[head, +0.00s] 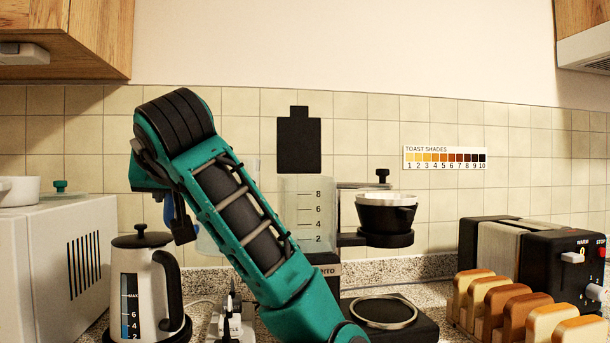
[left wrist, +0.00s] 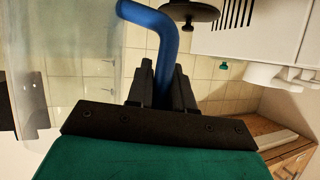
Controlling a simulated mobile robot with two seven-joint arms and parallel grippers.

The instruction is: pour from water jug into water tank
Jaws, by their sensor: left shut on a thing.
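My left gripper (head: 182,222) is shut on the blue handle of the water jug. In the left wrist view the handle passes between the fingers (left wrist: 164,85), and the clear jug body (left wrist: 75,60) fills the left side. In the head view a pale part of the jug (head: 207,243) shows behind my teal arm, which hides most of it; its tilt is hard to tell. The clear water tank (head: 308,212), marked 2 to 8, stands on the coffee maker just right of my arm. My right gripper is out of view.
A silver kettle (head: 130,290) stands left of my arm, beside a white microwave-like box (head: 60,265). A black filter basket (head: 385,215) is right of the tank. A toaster (head: 510,255) and a bread rack (head: 460,318) stand at the right.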

